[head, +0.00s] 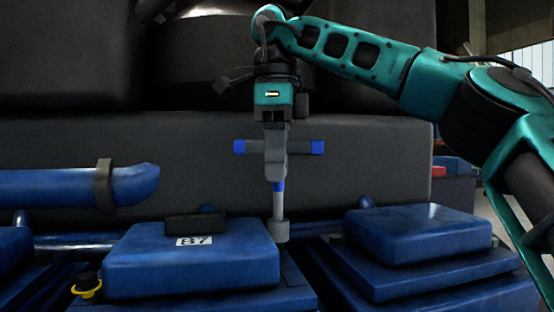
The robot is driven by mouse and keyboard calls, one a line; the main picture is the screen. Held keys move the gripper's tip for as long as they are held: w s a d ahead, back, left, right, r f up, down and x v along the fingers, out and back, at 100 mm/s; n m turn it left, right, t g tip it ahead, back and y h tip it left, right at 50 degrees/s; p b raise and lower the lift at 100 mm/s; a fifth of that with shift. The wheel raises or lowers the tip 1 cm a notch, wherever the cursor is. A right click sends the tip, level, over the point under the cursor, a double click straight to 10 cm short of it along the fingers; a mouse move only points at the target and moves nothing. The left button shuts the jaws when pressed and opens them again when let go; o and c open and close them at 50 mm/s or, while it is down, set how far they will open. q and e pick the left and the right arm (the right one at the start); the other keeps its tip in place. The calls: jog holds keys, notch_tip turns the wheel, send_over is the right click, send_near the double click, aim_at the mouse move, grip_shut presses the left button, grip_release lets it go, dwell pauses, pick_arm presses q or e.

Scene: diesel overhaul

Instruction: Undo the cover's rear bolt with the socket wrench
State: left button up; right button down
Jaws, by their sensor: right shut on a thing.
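My right gripper (275,140) comes down from above and is shut on the socket wrench (277,187). The wrench is a grey T-handled tool with blue ends on its crossbar and a blue band on its shaft. It stands upright. Its grey socket is at the right rear corner of the blue cover (190,255), which carries a plate marked 87. The rear bolt is hidden, and I cannot tell whether the socket sits fully on it. My left gripper is not in view.
Another blue cover (418,245) stands to the right. A blue pipe (75,187) with a dark clamp runs at the left. A yellow-ringed black cap (87,284) is at the cover's front left. A large dark block (370,160) rises behind.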

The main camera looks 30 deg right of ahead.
jog(key=shift+f+b, duration=0.3)
jog(key=shift+f, duration=0.25)
jog(key=shift+r+n+p, duration=0.25)
jog(key=shift+n+p, duration=0.45)
jog(key=shift+p, duration=0.15)
jog(key=shift+f+n+b, duration=0.25)
jog(key=shift+n+b, duration=0.1)
jog(key=shift+n, duration=0.35)
jog(key=n, duration=0.3)
jog(key=shift+n, duration=0.4)
jog(key=n, duration=0.3)
jog(key=shift+n, duration=0.4)
jog(key=n, duration=0.3)
jog(key=shift+r+n, duration=0.1)
jog(key=shift+n, duration=0.3)
jog(key=n, duration=0.3)
jog(key=shift+n, duration=0.4)
jog(key=n, duration=0.3)
jog(key=shift+n, duration=0.4)
jog(key=n, duration=0.6)
jog(key=shift+r, duration=0.1)
jog(key=shift+r, duration=0.1)
